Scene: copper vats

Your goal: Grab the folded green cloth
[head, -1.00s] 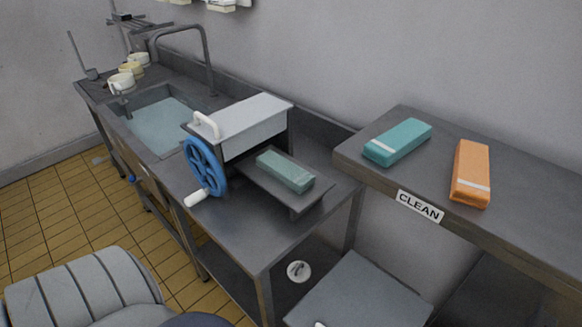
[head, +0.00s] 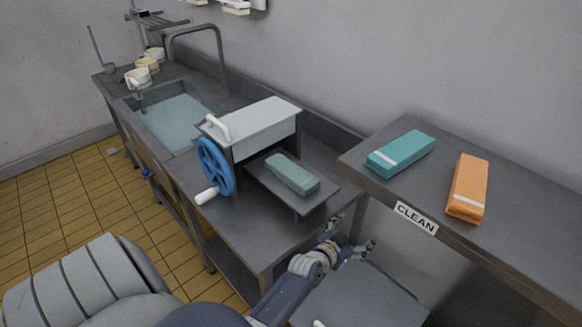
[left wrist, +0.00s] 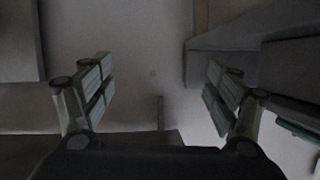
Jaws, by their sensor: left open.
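A folded grey-green cloth (head: 292,174) lies on the small metal tray (head: 318,200) of the blue-wheeled wringer. A folded teal cloth (head: 400,153) with a pale band lies on the shelf (head: 520,225) labelled CLEAN. My left gripper (head: 354,231) is open and empty, in front of the gap between the wringer bench and the shelf, apart from both cloths. In the left wrist view its two fingers (left wrist: 160,80) stand wide apart with nothing between them. My right gripper does not show.
A folded orange cloth (head: 468,188) lies on the shelf right of the teal one. The wringer (head: 255,128) with its blue wheel (head: 215,167) stands left of the tray. A sink (head: 178,118) and several mugs are farther back. A grey surface (head: 365,297) lies low below my gripper.

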